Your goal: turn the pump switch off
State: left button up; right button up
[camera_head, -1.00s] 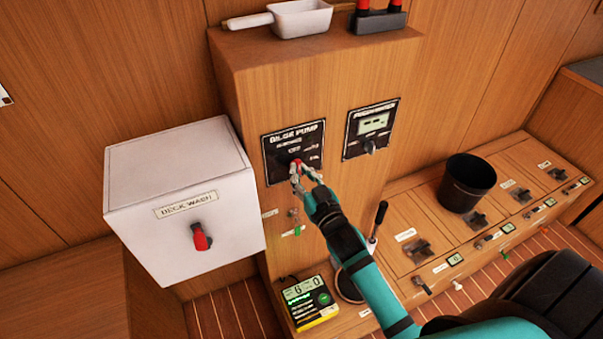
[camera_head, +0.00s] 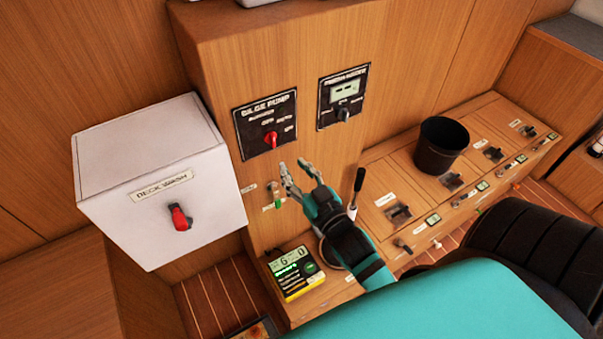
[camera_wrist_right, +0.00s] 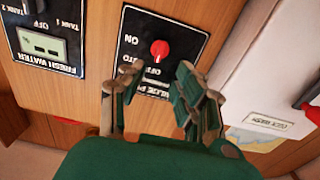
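The bilge pump panel (camera_head: 266,124) is black and fixed to the wooden column. Its red switch knob (camera_head: 271,139) is uncovered in the head view; I cannot tell for certain which label it points to. The panel (camera_wrist_right: 188,45) and knob (camera_wrist_right: 159,50) show upside down in the right wrist view. My right gripper (camera_head: 297,170) is open and empty, below and to the right of the knob and apart from it. In the wrist view its fingers (camera_wrist_right: 157,88) are spread below the knob. My left gripper is not in view.
A white deck wash box (camera_head: 160,180) with a red knob (camera_head: 180,217) juts out at left. A fresh water panel (camera_head: 343,96) is right of the pump panel. A yellow-and-black meter (camera_head: 293,272), an upright lever (camera_head: 357,185) and a black bucket (camera_head: 440,146) stand lower and right.

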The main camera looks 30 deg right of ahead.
jog(key=s, duration=0.2)
jog(key=shift+s+a, duration=0.1)
jog(key=shift+s, duration=0.25)
jog(key=s+a+f+g+b, duration=0.1)
jog(key=s+f+g, duration=0.2)
jog(key=f, duration=0.9)
jog(key=s+a+f+n+g+y, duration=0.1)
jog(key=s+a+f+g, duration=0.1)
jog(key=f, duration=1)
jog(key=s+a+f+g+b, duration=0.1)
jog(key=s+f+g, duration=0.2)
jog(key=f, duration=0.9)
jog(key=s+f+n+g+b, duration=0.1)
jog(key=s+f+g, duration=0.3)
jog(key=s+f, duration=0.6)
jog(key=s+d+f+g, duration=0.1)
jog(key=s+f+g, duration=0.4)
jog(key=s+f, duration=0.5)
jog(key=s, duration=0.7)
jog(key=shift+n+b, duration=0.35)
jog(key=shift+n, duration=0.05)
jog(key=shift+s+d+f, duration=0.1)
jog(key=shift+s+d, duration=0.05)
